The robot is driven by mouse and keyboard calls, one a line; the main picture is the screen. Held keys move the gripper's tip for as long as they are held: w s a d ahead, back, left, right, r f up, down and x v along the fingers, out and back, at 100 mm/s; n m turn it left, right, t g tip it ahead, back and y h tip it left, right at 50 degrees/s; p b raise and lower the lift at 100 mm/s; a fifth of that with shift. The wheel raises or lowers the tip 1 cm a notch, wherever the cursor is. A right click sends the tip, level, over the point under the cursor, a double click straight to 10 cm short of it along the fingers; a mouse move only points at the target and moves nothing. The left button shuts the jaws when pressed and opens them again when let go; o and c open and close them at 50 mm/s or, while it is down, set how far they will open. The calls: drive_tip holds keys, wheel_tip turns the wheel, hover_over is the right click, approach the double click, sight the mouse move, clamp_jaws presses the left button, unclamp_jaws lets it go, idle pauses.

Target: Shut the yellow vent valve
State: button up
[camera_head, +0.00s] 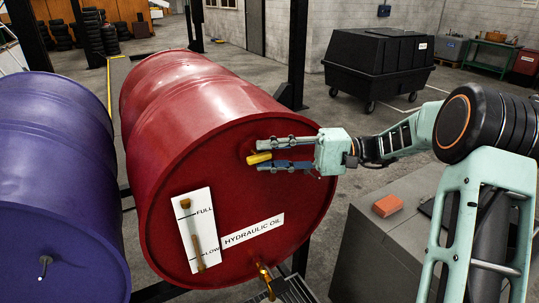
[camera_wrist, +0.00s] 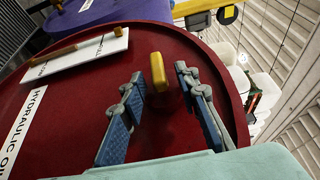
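The yellow vent valve (camera_head: 259,158) sticks out of the front face of the red hydraulic oil drum (camera_head: 190,165), near its right side. I see no contact with the handle.
A brass tap (camera_head: 265,279) sits low on the drum, and a level gauge (camera_head: 196,230) is at its left. A purple drum (camera_head: 55,190) lies alongside. A grey cabinet (camera_head: 375,255) with an orange block (camera_head: 388,205) stands under my arm. A black wheeled bin (camera_head: 378,62) is behind.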

drive_tip(key=w+d, duration=0.2)
drive_tip(key=d, duration=0.9)
drive_tip(key=shift+w+d, duration=0.2)
drive_tip(key=shift+d, duration=0.2)
drive_tip(key=shift+f, duration=0.15)
